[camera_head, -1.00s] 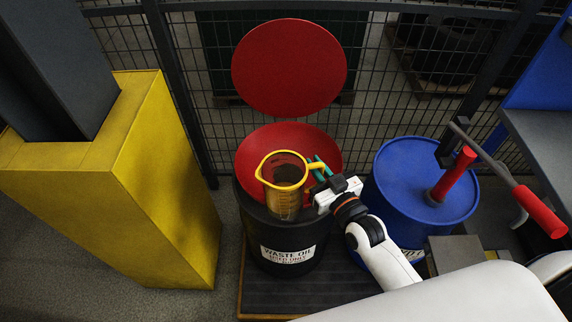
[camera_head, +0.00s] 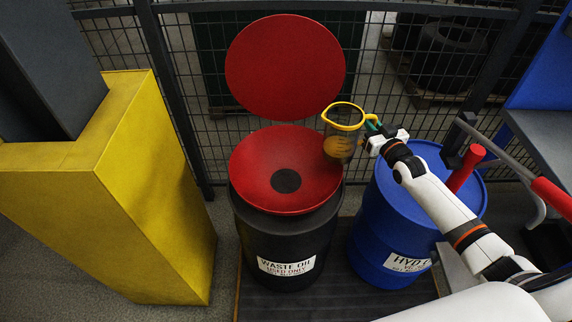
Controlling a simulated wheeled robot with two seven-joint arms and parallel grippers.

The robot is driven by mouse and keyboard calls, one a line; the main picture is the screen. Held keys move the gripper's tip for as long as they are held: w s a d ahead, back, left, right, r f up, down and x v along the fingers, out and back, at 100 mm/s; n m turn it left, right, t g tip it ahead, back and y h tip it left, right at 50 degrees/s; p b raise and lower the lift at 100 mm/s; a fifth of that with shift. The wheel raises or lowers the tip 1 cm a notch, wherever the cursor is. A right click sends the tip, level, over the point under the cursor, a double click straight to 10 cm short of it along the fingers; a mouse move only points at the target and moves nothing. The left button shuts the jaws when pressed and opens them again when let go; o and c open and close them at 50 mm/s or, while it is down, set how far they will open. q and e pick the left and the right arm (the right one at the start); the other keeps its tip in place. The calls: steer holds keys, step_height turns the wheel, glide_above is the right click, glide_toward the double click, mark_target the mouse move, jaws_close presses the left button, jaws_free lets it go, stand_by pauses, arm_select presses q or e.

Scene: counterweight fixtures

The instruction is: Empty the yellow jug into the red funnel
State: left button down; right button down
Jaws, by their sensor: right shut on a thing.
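The yellow jug (camera_head: 340,134) is a clear vessel with a yellow rim and handle. It stands about upright over the right edge of the red funnel, with amber liquid showing low inside. My right gripper (camera_head: 372,127) is shut on the jug's handle at its right; the fingertips are partly hidden. The red funnel (camera_head: 262,178) is a wide bowl with a dark centre opening, seated on a black drum (camera_head: 285,240) labelled "WASTE OIL". Its round red lid (camera_head: 285,68) stands raised behind it. My left gripper is not in view.
A blue drum (camera_head: 375,230) stands right of the black drum, below my right arm. A pump with red handles (camera_head: 462,170) rises from it. A yellow post guard (camera_head: 160,190) stands at the left. A wire mesh fence (camera_head: 205,90) runs behind.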

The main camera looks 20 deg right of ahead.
steer(key=shift+w+d+r, duration=0.1)
steer(key=shift+d+r, duration=0.05)
steer(key=shift+d, duration=0.05)
